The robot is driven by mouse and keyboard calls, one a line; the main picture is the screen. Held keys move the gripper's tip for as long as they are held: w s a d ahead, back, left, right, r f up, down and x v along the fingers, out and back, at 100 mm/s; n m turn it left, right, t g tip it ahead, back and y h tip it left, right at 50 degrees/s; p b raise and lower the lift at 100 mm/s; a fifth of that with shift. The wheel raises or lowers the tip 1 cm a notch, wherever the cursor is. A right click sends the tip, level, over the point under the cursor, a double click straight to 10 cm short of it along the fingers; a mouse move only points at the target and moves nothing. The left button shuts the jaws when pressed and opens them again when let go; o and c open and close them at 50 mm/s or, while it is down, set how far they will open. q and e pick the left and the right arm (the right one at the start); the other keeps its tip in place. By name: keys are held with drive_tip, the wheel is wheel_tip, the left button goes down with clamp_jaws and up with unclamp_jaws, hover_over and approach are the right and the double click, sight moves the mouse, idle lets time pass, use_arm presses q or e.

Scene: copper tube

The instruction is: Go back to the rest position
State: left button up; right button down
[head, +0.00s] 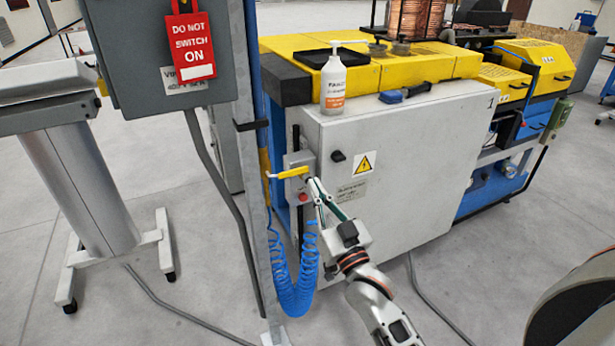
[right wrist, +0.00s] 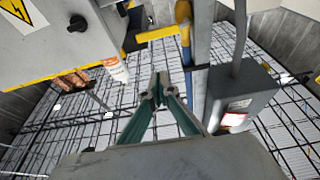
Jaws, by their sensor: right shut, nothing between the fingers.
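My right gripper (head: 314,187) reaches up from the bottom in the head view, in front of the left edge of the white cabinet. Its fingers are shut with nothing between them. In the right wrist view the fingertips (right wrist: 157,90) meet at the middle. My left gripper is not in view.
The white cabinet (head: 405,175) stands right of the gripper, with a white bottle (head: 333,82) on top. A metal post (head: 240,150) and blue coiled hose (head: 292,285) are at its left. A grey box carries a red tag (head: 190,47).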

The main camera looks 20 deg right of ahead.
drive_tip(key=shift+s, duration=0.2)
drive_tip(key=s+a+f+n+g, duration=0.1)
drive_tip(key=s+a+f+g, duration=0.1)
drive_tip(key=s+f, duration=0.5)
drive_tip(key=s+a+f+n+g+y, duration=0.1)
drive_tip(key=s+f+g, duration=0.4)
drive_tip(key=f, duration=1)
drive_tip(key=s+a+f+n+g+y, duration=0.1)
drive_tip(key=s+a+f+n+g, duration=0.1)
drive_tip(key=s+f, duration=0.9)
drive_tip(key=shift+a+f+n+g, duration=0.3)
drive_tip(key=shift+a+g, duration=0.3)
drive_tip(key=shift+g, duration=0.4)
